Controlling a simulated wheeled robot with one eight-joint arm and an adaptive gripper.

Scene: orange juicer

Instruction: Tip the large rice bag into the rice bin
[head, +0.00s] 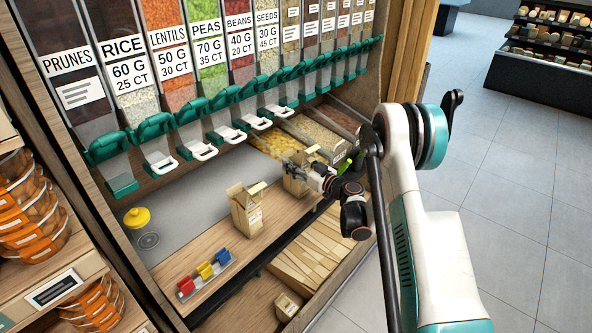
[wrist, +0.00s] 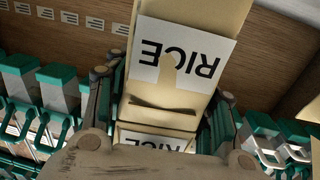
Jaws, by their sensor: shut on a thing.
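My gripper (head: 312,172) is shut on a cream-brown paper bag (head: 295,182) over the back right of the counter. In the wrist view the bag (wrist: 190,65) stands between the fingers with a white RICE label, upside down in that picture. A second RICE label (wrist: 155,138) shows lower, behind my gripper; I cannot tell whether it belongs to the same bag. A clear dispenser marked RICE (head: 130,77), with pale grain inside, hangs second from left in the head view. Whether the bag touches the counter is hidden.
An open kraft bag (head: 246,212) stands on the counter, left of my gripper. Open grain bins (head: 312,134) lie behind. Teal dispenser spouts (head: 153,127) overhang the counter.

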